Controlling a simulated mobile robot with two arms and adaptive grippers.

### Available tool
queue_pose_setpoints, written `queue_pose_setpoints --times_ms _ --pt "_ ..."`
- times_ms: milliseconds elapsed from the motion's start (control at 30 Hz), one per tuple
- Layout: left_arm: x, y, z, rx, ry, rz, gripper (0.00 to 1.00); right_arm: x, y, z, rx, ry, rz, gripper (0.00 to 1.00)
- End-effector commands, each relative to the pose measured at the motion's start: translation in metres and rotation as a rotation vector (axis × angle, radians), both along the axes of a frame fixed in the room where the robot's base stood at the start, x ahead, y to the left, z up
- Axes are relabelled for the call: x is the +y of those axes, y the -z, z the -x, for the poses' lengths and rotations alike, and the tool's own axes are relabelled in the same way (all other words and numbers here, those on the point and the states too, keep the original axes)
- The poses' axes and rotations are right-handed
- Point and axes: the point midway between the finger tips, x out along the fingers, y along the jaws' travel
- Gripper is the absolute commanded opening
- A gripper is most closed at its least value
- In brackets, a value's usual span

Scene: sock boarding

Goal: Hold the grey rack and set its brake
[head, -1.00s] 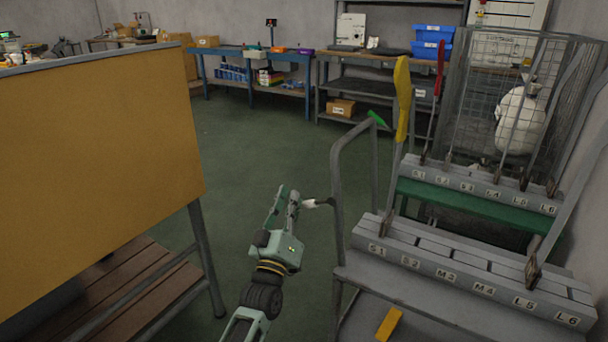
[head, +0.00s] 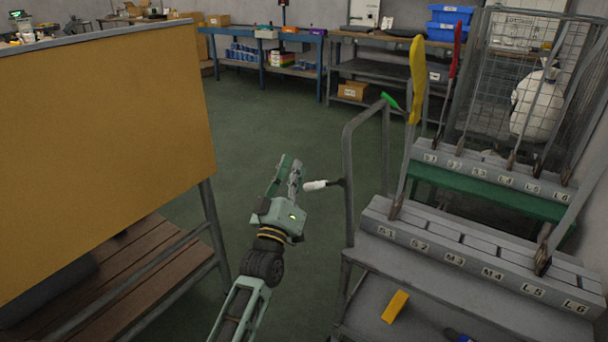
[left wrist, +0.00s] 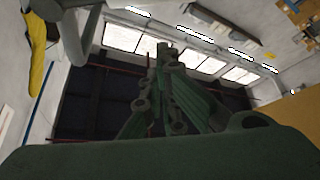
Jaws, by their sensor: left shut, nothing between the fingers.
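The grey rack (head: 475,262) stands at the right in the head view, with a row of slots labelled S1 to L6 and a tubular push handle (head: 347,180) at its left. A short white-tipped lever (head: 318,185) sticks out leftward from that handle. My left gripper (head: 289,168) is just left of the white tip, shut and empty, with a small gap seeming to show between them. Its fingers also fill the middle of the left wrist view (left wrist: 168,95). My right gripper is not in view.
A green rack (head: 480,188) stands behind the grey one, with a green-tipped lever (head: 390,100). A yellow sock-like piece (head: 417,75) stands up near them. A yellow panel (head: 100,150) and wooden slatted bench (head: 140,280) are at left. Green floor (head: 290,120) is clear between.

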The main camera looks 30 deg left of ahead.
Motion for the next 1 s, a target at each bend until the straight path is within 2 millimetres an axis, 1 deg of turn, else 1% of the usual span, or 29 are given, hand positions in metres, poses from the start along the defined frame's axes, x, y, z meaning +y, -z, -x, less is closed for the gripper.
queue_pose_setpoints --times_ms 100,200,300,433,600,967,1000 --pt "-0.004 0.014 0.025 0.007 0.001 0.001 0.0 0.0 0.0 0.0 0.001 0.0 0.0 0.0" --pt "-0.008 0.022 0.045 0.004 0.0 0.001 0.0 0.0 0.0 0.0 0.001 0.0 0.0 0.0" --pt "-0.012 0.031 0.062 0.003 0.001 0.0 0.0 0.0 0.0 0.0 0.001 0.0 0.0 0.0" --pt "-0.015 0.038 0.078 0.001 0.001 0.0 0.0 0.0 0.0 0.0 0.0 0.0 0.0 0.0" --pt "-0.017 0.042 0.087 -0.001 0.0 0.0 0.0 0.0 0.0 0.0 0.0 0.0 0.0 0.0" --pt "-0.018 0.043 0.088 -0.001 0.0 0.0 0.0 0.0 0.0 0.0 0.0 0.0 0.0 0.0" --pt "-0.018 0.043 0.088 -0.001 0.0 0.0 0.0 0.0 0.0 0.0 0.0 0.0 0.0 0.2"
